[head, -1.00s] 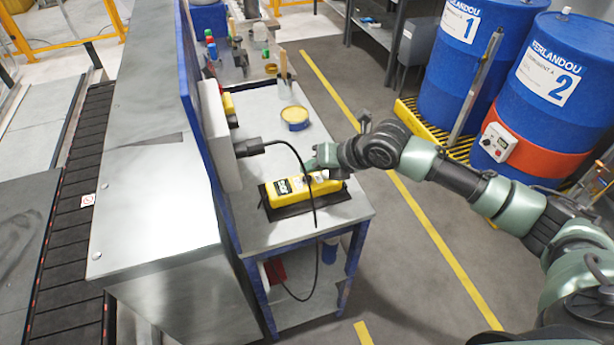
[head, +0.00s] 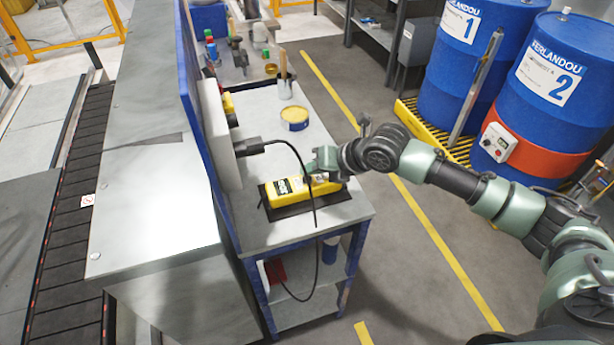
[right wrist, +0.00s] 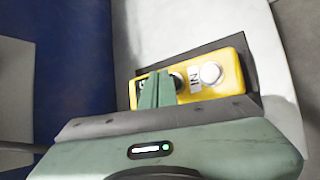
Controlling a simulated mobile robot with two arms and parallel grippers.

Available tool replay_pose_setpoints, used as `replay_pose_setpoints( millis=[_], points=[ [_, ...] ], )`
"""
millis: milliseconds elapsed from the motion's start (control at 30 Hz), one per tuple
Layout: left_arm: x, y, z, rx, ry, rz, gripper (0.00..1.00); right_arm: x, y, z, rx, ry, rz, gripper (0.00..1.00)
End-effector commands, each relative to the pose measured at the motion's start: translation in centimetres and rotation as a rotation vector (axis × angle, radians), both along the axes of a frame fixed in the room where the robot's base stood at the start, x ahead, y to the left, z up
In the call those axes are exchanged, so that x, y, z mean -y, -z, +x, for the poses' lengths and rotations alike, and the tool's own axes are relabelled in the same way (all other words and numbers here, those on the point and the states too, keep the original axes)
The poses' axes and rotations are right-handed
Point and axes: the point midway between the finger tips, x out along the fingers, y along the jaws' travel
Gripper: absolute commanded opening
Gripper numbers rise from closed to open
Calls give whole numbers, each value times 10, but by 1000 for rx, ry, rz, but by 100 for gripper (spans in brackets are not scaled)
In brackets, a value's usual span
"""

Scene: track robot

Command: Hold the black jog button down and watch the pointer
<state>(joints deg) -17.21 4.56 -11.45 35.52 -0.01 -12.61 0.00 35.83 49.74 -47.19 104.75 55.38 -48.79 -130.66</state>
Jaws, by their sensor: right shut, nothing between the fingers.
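A yellow control box (head: 288,193) lies on a dark mat on the metal bench, and it fills the middle of the right wrist view (right wrist: 225,78). A white round button (right wrist: 210,73) shows on its top beside printed letters. A dark round button (right wrist: 179,80) shows partly behind my fingers. My right gripper (head: 309,172) is shut and empty, its green fingers (right wrist: 157,88) over the box at that dark button. I cannot tell whether the fingertips press it. I cannot make out a pointer. My left gripper is in neither view.
A black cable (head: 300,160) runs from the grey wall box (head: 216,135) past the control box and down over the bench edge. Blue drums (head: 550,85) stand at the right.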

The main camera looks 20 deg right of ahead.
Motion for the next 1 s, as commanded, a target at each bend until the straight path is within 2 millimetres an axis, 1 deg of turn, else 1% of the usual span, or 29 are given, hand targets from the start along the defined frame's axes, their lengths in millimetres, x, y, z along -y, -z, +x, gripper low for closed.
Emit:
replay_pose_setpoints(
  millis=[700, 1000],
  points=[
    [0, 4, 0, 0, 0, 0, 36, 0, 10, 0, -1, 0, -1, 0],
    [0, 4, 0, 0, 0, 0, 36, 0, 10, -1, -2, -1, -1, 0]
  ],
)
